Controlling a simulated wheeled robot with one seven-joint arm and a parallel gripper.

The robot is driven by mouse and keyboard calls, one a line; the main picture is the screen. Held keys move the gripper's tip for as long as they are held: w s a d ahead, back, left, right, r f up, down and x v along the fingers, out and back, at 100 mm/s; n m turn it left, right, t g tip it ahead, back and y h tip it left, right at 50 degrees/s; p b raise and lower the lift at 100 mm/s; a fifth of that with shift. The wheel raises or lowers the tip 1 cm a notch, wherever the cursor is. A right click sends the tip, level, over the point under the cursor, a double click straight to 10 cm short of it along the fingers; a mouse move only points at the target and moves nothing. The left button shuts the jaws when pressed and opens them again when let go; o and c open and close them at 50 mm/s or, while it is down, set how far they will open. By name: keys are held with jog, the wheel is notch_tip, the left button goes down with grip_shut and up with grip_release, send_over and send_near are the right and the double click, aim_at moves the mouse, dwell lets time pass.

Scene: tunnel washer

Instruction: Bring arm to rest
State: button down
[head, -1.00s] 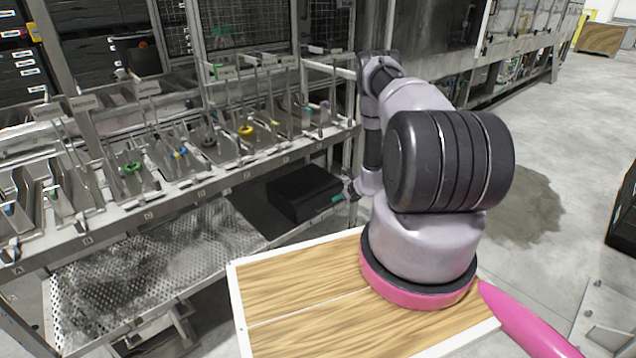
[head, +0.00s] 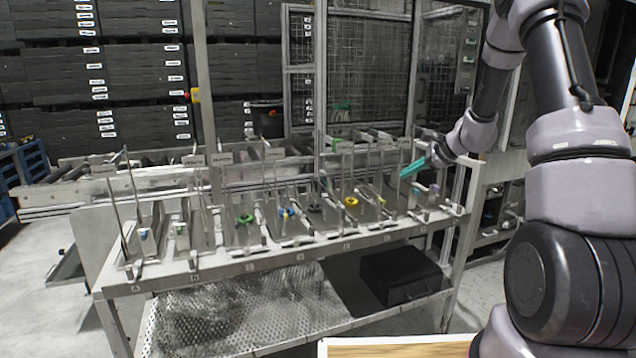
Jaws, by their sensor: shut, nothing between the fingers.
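My arm (head: 583,150) rises at the right side of the head view and bends over toward the rack. My gripper (head: 412,168) is at the end of the wrist, with teal fingertips pointing left and down. The fingers look shut with nothing between them. It hangs above the right end of the rack (head: 250,262), apart from the parts on it as far as I can tell.
The rack holds several metal slots with coloured pieces, among them a yellow ring (head: 351,202) and a green ring (head: 245,219). A black box (head: 400,275) sits on the lower shelf. A mesh fence (head: 350,75) and dark stacked crates (head: 95,80) stand behind. Open floor shows at left.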

jog(key=s+a+r+n+g+h, duration=0.1)
jog(key=s+a+r+n, duration=0.25)
jog(key=s+r, duration=0.55)
jog(key=s+a+r+n+h, duration=0.1)
jog(key=s+a+r+n, duration=0.3)
jog(key=s+r, duration=0.55)
jog(key=s+d+r+n+h, duration=0.1)
jog(key=s+d+n, duration=0.1)
jog(key=s, duration=0.7)
jog(key=s+d+r+n+t+h, duration=0.1)
jog(key=s+d+r+n+h, duration=0.1)
jog(key=s+n, duration=0.3)
jog(key=s, duration=0.4)
jog(key=shift+s+d+r+t+h, duration=0.15)
jog(key=shift+s+r+t+h, duration=0.05)
jog(key=shift+t+h, duration=0.1)
